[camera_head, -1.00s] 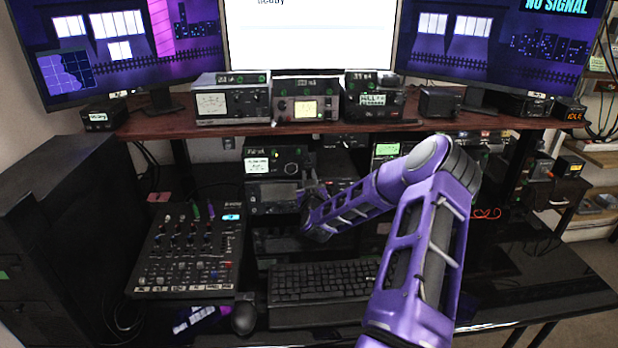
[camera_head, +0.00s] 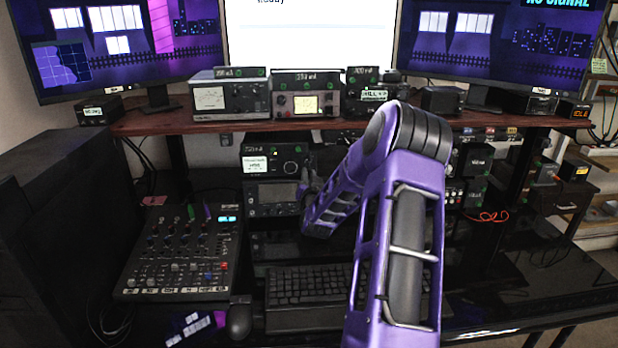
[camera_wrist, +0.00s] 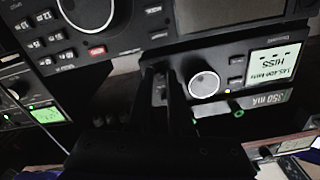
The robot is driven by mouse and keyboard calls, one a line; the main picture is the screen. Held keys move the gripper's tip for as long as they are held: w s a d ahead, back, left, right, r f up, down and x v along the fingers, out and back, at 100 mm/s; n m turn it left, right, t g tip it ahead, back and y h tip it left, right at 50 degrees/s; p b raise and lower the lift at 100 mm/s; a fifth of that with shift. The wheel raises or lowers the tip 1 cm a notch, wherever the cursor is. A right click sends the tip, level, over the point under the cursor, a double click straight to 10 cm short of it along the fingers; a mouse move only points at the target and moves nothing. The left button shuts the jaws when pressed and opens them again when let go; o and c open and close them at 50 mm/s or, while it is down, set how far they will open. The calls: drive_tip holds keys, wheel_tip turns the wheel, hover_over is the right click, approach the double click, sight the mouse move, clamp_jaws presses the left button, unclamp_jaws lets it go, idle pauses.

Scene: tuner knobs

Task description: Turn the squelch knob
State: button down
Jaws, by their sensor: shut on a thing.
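The radio with the small lit screen (camera_head: 255,165) stands on the lower shelf. In the wrist view it appears upside down, with its screen reading HISS (camera_wrist: 274,67). Its large silver knob (camera_wrist: 204,84) is bare, just right of my fingers in the wrist view; it also shows in the head view (camera_head: 291,168). My gripper (camera_wrist: 163,76) reaches the radio's front panel beside that knob, its dark fingers close together and shut on a small control, taken as the squelch knob. The fingers hide this control, and no label on it can be read. In the head view my gripper (camera_head: 308,188) is partly hidden.
A second radio (camera_head: 272,195) with a keypad sits directly below. A mixer (camera_head: 180,250), keyboard (camera_head: 315,285) and mouse (camera_head: 240,318) lie on the desk. More devices line the wooden shelf (camera_head: 215,123) above, close over my gripper.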

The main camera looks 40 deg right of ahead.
drive_tip(key=shift+f, duration=0.15)
drive_tip(key=c, duration=0.8)
unclamp_jaws()
drive_tip(key=v, duration=1.7)
drive_tip(key=shift+s, duration=0.25)
